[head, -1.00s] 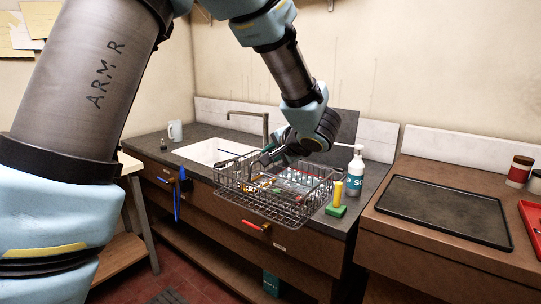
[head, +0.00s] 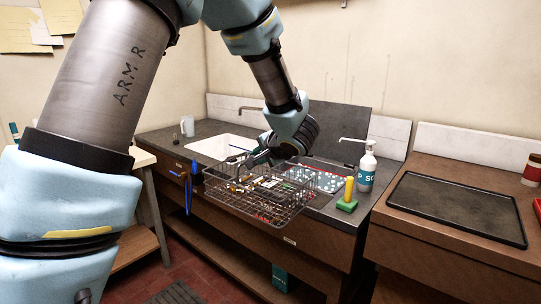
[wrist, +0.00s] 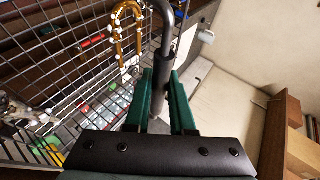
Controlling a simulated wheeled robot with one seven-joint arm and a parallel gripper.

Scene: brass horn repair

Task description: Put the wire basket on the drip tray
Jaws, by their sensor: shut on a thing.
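The wire basket (head: 258,203) is a dark mesh basket with brass parts and small coloured pieces showing in it. It juts out past the front edge of the sink counter and seems to hang clear of it. My gripper (head: 264,157) is at its back side; in the wrist view its green fingers (wrist: 165,92) are closed on the basket's dark handle grip (wrist: 164,62). The mesh (wrist: 60,55) lies left of the fingers there. The drip tray (head: 455,209), a flat black rimmed tray, lies empty on the wooden counter at right.
A soap bottle (head: 367,167) and a green sponge with a yellow-handled thing (head: 348,197) stand on the sink counter, between basket and tray. A spotted mat (head: 318,178) lies behind the basket. A gap separates the counters.

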